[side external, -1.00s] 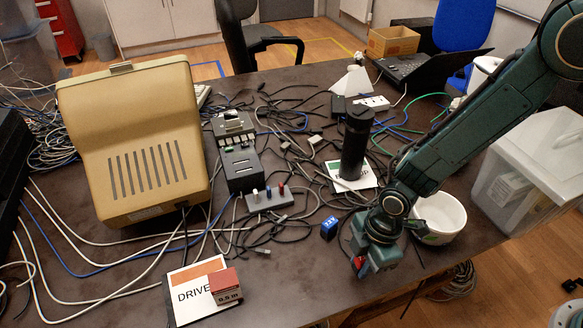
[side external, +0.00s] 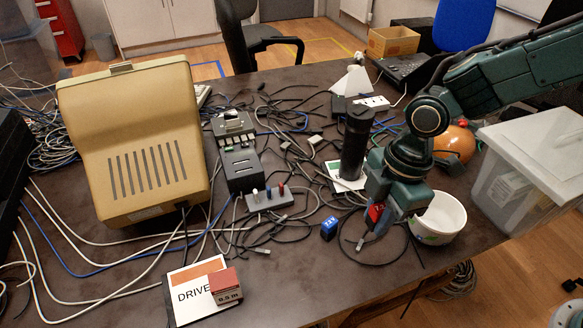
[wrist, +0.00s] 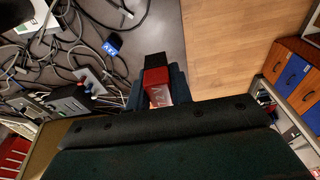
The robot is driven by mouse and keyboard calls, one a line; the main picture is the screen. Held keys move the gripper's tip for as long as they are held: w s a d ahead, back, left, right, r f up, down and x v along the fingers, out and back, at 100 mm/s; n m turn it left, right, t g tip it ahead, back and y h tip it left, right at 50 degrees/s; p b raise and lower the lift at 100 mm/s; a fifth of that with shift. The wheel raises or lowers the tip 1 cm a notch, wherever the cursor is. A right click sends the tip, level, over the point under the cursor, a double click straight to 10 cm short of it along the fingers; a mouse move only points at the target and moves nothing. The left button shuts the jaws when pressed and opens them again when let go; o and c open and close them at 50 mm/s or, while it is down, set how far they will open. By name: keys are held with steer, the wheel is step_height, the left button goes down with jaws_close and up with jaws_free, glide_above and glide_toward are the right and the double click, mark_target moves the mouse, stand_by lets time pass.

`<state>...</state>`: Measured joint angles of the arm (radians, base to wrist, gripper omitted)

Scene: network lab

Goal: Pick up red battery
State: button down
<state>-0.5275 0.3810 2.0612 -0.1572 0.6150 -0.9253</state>
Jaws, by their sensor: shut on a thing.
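The red battery (side external: 376,213) is between the fingers of my gripper (side external: 382,216) in the side view. In the wrist view the red battery (wrist: 157,84) has a black end and a pale label, and sits in my gripper (wrist: 158,98). A blue battery (side external: 329,228) stands on the table to the left of my gripper. It also shows in the wrist view (wrist: 113,45).
A white bowl (side external: 438,218) stands right of my gripper, with a clear lidded bin (side external: 530,165) beyond. A black cylinder (side external: 356,140) stands behind on a card. Cables cover much of the table. A beige monitor (side external: 135,140) and a "DRIVE" card (side external: 185,290) are left.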

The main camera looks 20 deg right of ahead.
steer(key=shift+r, duration=0.7)
steer(key=shift+w+a, duration=0.1)
